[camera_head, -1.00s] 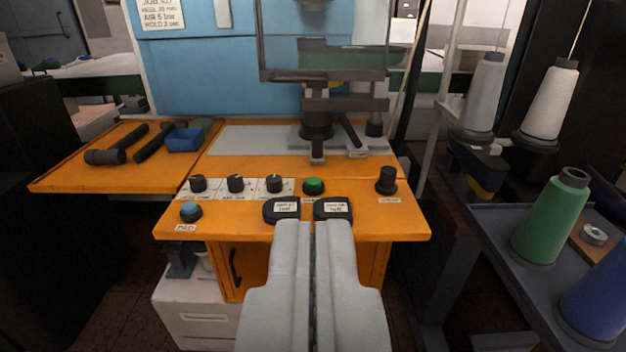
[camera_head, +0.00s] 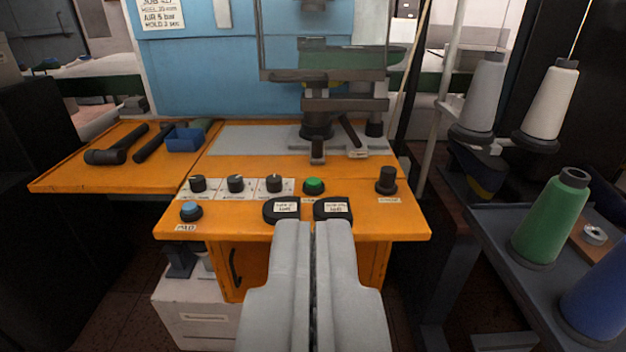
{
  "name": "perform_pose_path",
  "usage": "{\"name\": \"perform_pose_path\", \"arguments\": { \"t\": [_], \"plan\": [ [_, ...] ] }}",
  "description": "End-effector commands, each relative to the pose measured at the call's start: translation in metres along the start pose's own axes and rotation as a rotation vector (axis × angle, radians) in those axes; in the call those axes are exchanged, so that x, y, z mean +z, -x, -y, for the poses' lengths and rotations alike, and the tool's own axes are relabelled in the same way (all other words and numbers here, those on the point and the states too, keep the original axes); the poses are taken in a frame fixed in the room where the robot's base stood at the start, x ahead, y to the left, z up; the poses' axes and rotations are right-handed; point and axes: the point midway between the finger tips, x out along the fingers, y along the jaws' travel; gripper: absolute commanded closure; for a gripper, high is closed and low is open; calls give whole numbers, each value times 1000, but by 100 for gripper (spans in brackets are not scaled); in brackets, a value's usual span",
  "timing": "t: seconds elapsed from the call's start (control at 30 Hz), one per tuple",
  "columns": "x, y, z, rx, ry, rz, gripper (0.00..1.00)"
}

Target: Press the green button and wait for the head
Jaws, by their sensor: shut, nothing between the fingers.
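The green button (camera_head: 314,186) sits in a dark ring on the orange machine table (camera_head: 370,222), right of a row of black knobs. My gripper (camera_head: 313,224) is shut and empty. Its fingertips show in front of the button, just below two black labelled blocks (camera_head: 281,208), and appear apart from the button. The machine head (camera_head: 345,100), a dark press assembly with a green part, stands over the grey plate behind the button. A blue button (camera_head: 190,210) sits at the table's front left.
Hammers (camera_head: 117,147) and a blue box (camera_head: 185,139) lie on the left side table. A black knob (camera_head: 386,181) stands to the right of the green button. Thread cones (camera_head: 551,220) stand on a rack at right.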

Motion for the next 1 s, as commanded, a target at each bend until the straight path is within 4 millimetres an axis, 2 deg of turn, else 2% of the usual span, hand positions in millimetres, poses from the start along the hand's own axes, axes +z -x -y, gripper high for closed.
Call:
{"name": "perform_pose_path", "arguments": {
  "t": [0.2, 0.37, 0.67, 1.0],
  "plan": [
    [-1, -3, 0, 0, -4, 5, 100],
    [-3, -19, 0, 1, -32, 36, 100],
    [-11, -78, -1, 9, -138, 143, 100],
    [-9, -150, -1, 28, -262, 268, 100]
  ]
}}
